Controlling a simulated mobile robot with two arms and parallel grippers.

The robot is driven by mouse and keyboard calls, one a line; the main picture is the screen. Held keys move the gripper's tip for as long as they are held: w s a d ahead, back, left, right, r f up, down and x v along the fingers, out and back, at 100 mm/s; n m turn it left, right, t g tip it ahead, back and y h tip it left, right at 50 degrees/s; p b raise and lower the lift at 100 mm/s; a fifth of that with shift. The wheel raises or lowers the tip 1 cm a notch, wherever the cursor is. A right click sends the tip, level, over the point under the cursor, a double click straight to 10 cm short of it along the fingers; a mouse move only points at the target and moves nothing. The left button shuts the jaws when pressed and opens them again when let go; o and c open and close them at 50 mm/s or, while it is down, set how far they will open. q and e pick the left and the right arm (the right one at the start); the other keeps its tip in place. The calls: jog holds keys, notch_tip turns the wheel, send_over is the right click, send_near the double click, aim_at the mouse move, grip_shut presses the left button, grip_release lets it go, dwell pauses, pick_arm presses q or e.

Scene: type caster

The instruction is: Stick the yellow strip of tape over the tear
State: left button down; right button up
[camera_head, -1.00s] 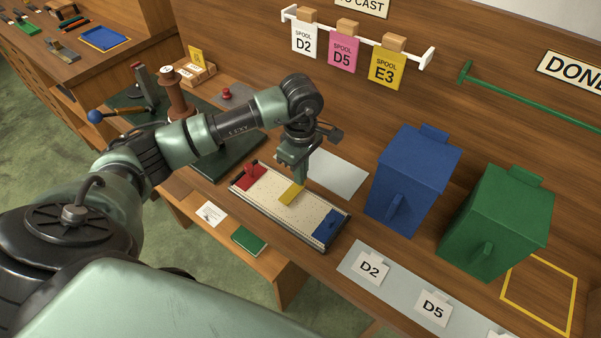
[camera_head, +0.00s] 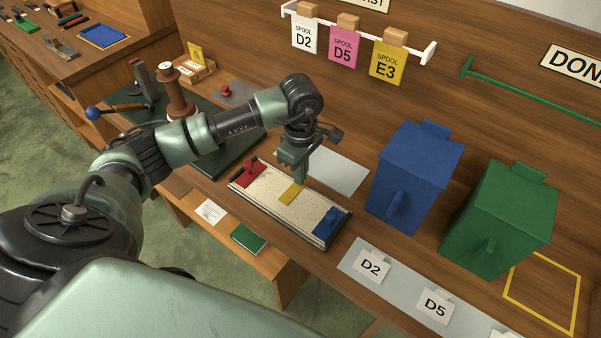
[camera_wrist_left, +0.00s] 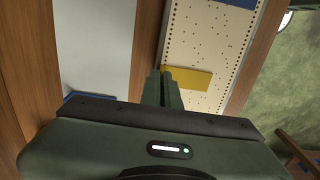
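The yellow strip of tape (camera_head: 291,194) is at the middle of a cream, perforated paper band (camera_head: 268,197), near its far edge. My left gripper (camera_head: 300,180) points down at the strip's far end. In the left wrist view, the fingers (camera_wrist_left: 162,76) are close together, and one end of the yellow strip (camera_wrist_left: 192,79) meets their tips. The rest of the strip sticks out over the paper band (camera_wrist_left: 205,45). I cannot tell whether the strip lies flat on the paper. No tear shows; the strip or gripper may cover it. My right gripper is not in view.
A red block (camera_head: 249,172) and a blue block (camera_head: 328,221) sit at the band's two ends. A pale sheet (camera_head: 338,172) lies behind it. Blue (camera_head: 415,180) and green (camera_head: 500,220) boxes stand to the right. A spool (camera_head: 178,92) stands at the left.

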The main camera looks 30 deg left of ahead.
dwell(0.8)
pick_arm(q)
jog(key=c, duration=1.6)
grip_release()
jog(key=shift+r, duration=0.1)
jog(key=shift+r+p, duration=1.65)
jog(key=shift+r, duration=1.25)
jog(key=shift+s+f, duration=0.1)
